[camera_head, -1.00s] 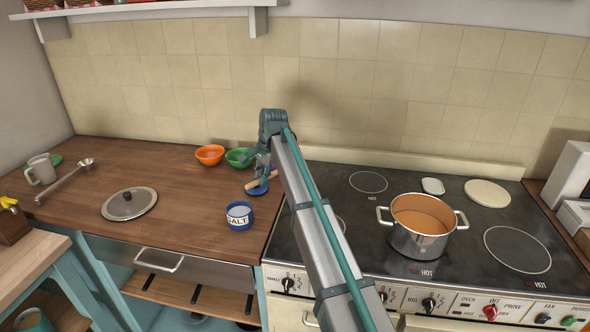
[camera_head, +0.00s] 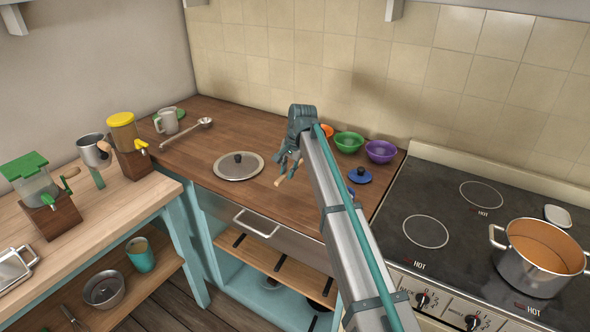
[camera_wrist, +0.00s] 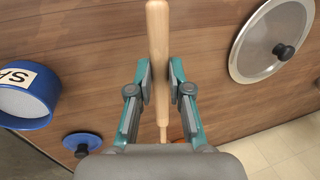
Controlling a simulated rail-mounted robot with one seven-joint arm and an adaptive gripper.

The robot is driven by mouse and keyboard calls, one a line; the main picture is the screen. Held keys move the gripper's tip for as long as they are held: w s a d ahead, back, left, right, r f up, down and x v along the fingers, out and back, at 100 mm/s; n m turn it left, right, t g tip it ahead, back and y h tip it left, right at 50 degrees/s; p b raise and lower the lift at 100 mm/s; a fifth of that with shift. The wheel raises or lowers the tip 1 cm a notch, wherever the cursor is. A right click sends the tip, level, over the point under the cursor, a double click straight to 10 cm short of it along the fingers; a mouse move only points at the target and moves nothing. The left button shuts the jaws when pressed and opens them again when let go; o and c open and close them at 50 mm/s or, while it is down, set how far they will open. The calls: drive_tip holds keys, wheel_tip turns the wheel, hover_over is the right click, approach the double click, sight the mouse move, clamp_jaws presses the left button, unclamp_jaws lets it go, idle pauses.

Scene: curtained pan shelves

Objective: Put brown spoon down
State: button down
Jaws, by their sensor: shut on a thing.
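The brown spoon (camera_wrist: 158,40) is a light wooden stick held between the two fingers of my gripper (camera_wrist: 160,80) in the wrist view. In the head view my gripper (camera_head: 290,162) is over the wooden counter (camera_head: 222,128), right of a steel pan lid (camera_head: 238,167). A short piece of the spoon (camera_head: 280,181) shows below the fingers; the rest is hidden. I cannot tell how high it is above the counter.
A blue-rimmed salt jar (camera_wrist: 22,98) and a blue lid (camera_wrist: 82,142) are on the counter. Green (camera_head: 348,142) and purple (camera_head: 381,151) bowls stand at the back. A ladle (camera_head: 190,131) lies left. A pot (camera_head: 541,258) is on the stove. Counter between pan lid and bowls is bare.

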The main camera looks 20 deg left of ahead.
drive_tip(key=shift+s+r, duration=0.1)
idle(0.3)
drive_tip(key=shift+f+b, duration=0.7)
drive_tip(key=shift+f, duration=2.65)
drive_tip(key=c, duration=1.4)
unclamp_jaws()
drive_tip(key=o, duration=0.6)
drive_tip(key=shift+c, duration=0.2)
